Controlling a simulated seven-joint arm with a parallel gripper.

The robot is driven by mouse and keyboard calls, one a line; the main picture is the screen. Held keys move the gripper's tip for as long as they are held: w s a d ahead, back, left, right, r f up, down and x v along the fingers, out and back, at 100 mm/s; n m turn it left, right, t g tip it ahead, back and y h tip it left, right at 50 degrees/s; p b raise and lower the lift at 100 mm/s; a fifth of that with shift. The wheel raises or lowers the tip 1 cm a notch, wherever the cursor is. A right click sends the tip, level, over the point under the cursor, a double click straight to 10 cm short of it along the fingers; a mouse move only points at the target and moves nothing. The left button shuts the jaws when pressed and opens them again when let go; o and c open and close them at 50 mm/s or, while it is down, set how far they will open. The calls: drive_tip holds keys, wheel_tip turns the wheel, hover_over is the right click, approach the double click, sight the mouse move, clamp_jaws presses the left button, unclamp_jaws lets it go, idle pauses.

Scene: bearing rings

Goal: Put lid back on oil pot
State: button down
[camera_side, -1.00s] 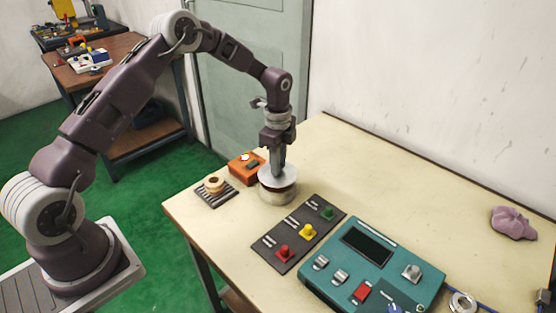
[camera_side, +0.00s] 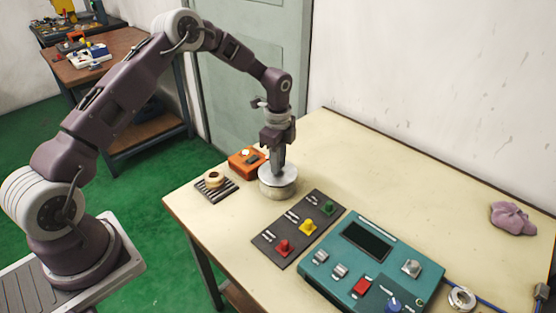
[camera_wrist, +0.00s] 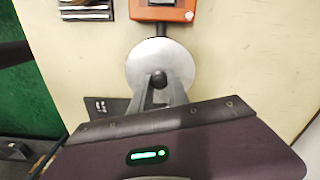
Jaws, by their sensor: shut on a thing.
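The oil pot (camera_side: 278,191) is a short, pale metal cylinder on the table, near the back left. Its round silver lid (camera_side: 266,175) lies level on top of it, with no gap visible between them. In the wrist view the lid (camera_wrist: 143,58) is a bright disc with a dark round knob (camera_wrist: 158,77) in its middle, and it hides the pot's opening. My gripper (camera_side: 278,168) points straight down over the pot, shut on the lid's knob. The fingertips (camera_wrist: 158,84) also show at the knob in the wrist view.
An orange box (camera_side: 245,164) stands close behind the pot. A bearing ring (camera_side: 214,180) sits on a dark ribbed rack to the left. A black panel (camera_side: 270,237) with red, yellow and green buttons and a teal console (camera_side: 340,262) lie in front. The right table area is mostly clear.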

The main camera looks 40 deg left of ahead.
drive_tip(key=shift+f, duration=0.4)
idle(0.3)
drive_tip(key=c, duration=1.2)
unclamp_jaws()
drive_tip(key=shift+r, duration=3.75)
